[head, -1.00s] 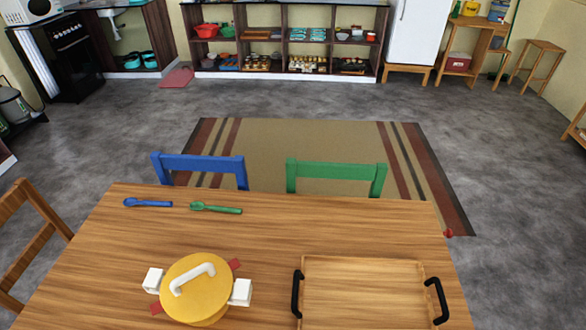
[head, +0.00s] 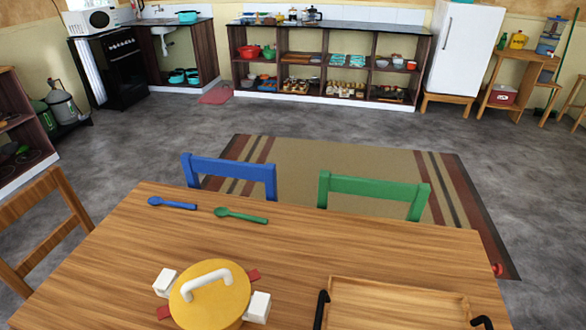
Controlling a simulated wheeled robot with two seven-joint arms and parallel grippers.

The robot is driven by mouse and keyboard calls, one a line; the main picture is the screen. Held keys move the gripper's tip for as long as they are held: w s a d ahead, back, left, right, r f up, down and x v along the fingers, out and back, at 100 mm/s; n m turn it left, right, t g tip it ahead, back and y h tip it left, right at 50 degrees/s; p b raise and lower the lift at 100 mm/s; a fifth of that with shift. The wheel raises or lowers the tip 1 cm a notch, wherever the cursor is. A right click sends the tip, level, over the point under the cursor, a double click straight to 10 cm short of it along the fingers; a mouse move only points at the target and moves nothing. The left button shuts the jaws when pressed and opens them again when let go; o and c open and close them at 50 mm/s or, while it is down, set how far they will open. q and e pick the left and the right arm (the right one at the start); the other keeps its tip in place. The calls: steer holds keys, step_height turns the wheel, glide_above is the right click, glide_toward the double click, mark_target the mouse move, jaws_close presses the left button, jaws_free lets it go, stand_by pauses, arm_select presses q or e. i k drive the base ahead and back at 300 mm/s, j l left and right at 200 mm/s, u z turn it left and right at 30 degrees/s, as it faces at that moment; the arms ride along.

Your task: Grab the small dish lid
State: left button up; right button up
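A yellow lid (head: 224,303) with a white arched handle (head: 207,280) sits on a round yellow pot at the front left of the wooden table. The pot has white blocks (head: 165,283) at its sides and red pieces beside it. The lid hides the pot's inside. Neither of my grippers shows in the head view.
A wooden tray (head: 400,290) with black handles lies right of the pot, cut off by the lower edge. Blue (head: 172,203) and green (head: 240,216) spoons lie near the table's far edge. Blue (head: 230,170) and green (head: 375,187) chairs stand behind it. The table's middle is clear.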

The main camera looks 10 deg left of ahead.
mark_target(214, 294)
steer(key=k+j+u, duration=0.1)
steer(key=u, duration=0.75)
steer(key=j+z, duration=0.15)
steer(key=j, duration=0.2)
steer(key=i, duration=0.05)
